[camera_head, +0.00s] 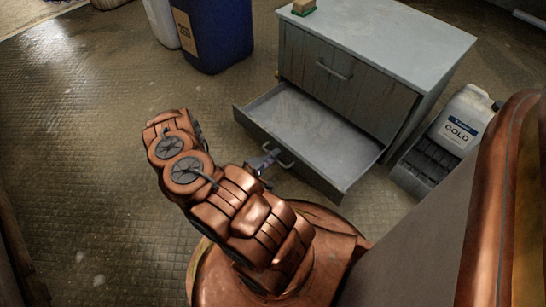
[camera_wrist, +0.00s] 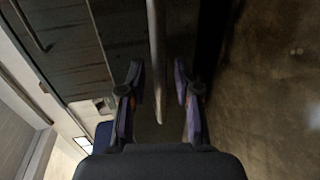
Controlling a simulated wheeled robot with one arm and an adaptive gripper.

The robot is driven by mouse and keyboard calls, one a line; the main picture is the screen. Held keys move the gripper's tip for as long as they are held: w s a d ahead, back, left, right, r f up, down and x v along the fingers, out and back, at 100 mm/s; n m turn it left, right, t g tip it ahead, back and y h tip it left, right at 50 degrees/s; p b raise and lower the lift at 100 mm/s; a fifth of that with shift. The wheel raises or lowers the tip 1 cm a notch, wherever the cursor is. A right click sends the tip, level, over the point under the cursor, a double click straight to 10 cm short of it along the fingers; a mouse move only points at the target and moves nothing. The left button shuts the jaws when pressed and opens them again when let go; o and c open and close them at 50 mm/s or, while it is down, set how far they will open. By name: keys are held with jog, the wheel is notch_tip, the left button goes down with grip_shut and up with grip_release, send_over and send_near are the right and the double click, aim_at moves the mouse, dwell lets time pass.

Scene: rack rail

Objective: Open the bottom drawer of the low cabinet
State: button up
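The low cabinet (camera_head: 345,70) stands at the upper middle right of the head view, with a pale top and grey wooden fronts. Its bottom drawer (camera_head: 318,125) is pulled well out and looks empty. The drawer's bar handle (camera_head: 287,160) is on its front face. My gripper (camera_head: 264,160) is at the left part of this handle, partly hidden by my arm. In the wrist view, my gripper (camera_wrist: 158,80) has its two fingers apart, with the handle bar (camera_wrist: 155,45) between them and a gap on each side. The upper drawer is shut.
A blue bin (camera_head: 222,35) and a white container (camera_head: 160,20) stand behind left. A small green-and-tan object (camera_head: 303,7) sits on the cabinet. The floor at left is clear.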

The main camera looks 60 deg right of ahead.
dwell(0.3)
jog(key=v, duration=1.2)
dwell(0.6)
